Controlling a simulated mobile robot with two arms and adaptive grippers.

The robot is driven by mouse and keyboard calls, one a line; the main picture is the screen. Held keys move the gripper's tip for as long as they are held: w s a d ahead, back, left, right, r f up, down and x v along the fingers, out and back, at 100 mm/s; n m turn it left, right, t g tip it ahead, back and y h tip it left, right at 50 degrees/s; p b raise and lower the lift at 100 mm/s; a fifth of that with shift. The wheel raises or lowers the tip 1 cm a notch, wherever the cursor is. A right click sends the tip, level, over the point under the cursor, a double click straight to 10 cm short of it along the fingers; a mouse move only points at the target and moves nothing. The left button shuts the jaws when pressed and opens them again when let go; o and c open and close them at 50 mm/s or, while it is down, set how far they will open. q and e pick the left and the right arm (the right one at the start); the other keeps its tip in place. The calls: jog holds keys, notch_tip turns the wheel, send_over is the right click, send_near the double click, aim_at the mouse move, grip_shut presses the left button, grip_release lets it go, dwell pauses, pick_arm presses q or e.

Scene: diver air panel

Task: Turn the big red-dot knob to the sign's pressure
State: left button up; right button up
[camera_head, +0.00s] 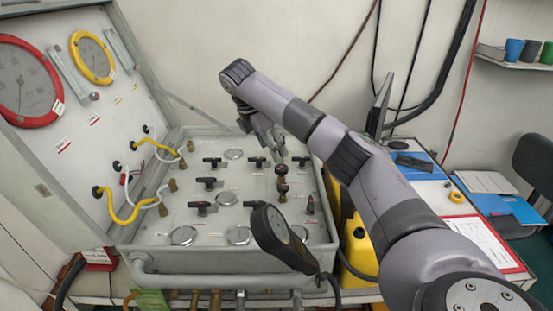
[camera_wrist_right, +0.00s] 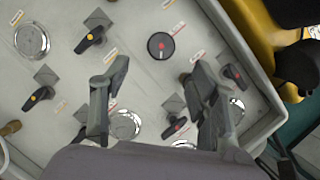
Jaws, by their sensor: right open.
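In the right wrist view a round black knob with a red dot (camera_wrist_right: 160,46) stands on the grey panel, ahead of the gap between my fingers. My right gripper (camera_wrist_right: 157,76) is open, with a finger on either side and nothing between the tips. It also shows in the head view (camera_head: 276,148), over the right rear part of the panel, partly hiding what is behind it. Small dark knobs (camera_head: 282,187) stand just below it there. My left gripper is out of view. I cannot read any sign's pressure.
Black lever handles (camera_wrist_right: 90,38) with coloured dots stand around the knob. A handheld gauge (camera_head: 274,235) rises at the panel's front edge. Large red (camera_head: 24,85) and yellow (camera_head: 92,57) gauges are in the upright lid. A red-edged sheet (camera_head: 470,238) lies on the right table.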

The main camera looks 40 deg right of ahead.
jog(key=shift+v, duration=1.95)
jog(key=shift+s, duration=0.1)
